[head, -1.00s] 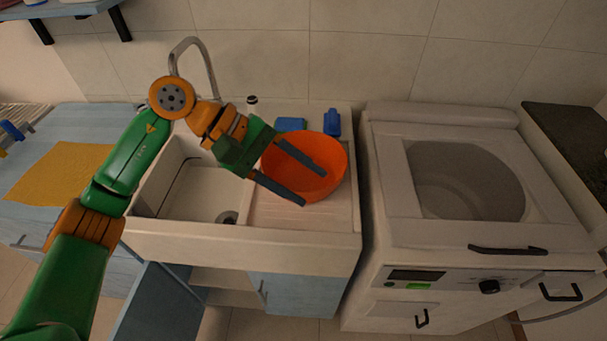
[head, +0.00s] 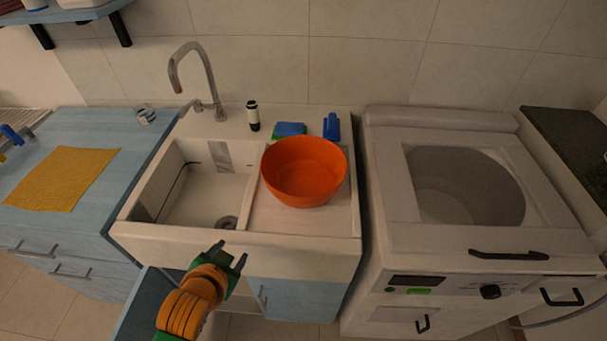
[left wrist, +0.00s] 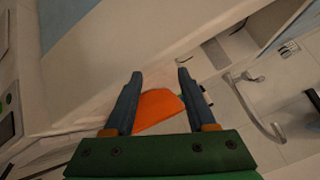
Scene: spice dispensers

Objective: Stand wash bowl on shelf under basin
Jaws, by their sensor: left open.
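The orange wash bowl (head: 304,172) sits upright on the ribbed drainboard (head: 262,220), right of the basin (head: 195,200). My left gripper (head: 229,252) is open and empty in front of the sink unit's front edge, below and left of the bowl. In the left wrist view the open fingers (left wrist: 158,90) point toward the sink, with part of the orange bowl (left wrist: 158,108) showing between and beyond them. The cupboard under the basin has its left door (head: 150,300) open. The shelf inside is mostly hidden behind my left arm. My right gripper is not in view.
A tap (head: 200,80) rises behind the basin. A dark bottle (head: 253,116), a blue sponge (head: 290,129) and a blue bottle (head: 332,127) stand on the back ledge. A white washing machine (head: 470,190) is close on the right. A blue counter with a yellow cloth (head: 62,178) is on the left.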

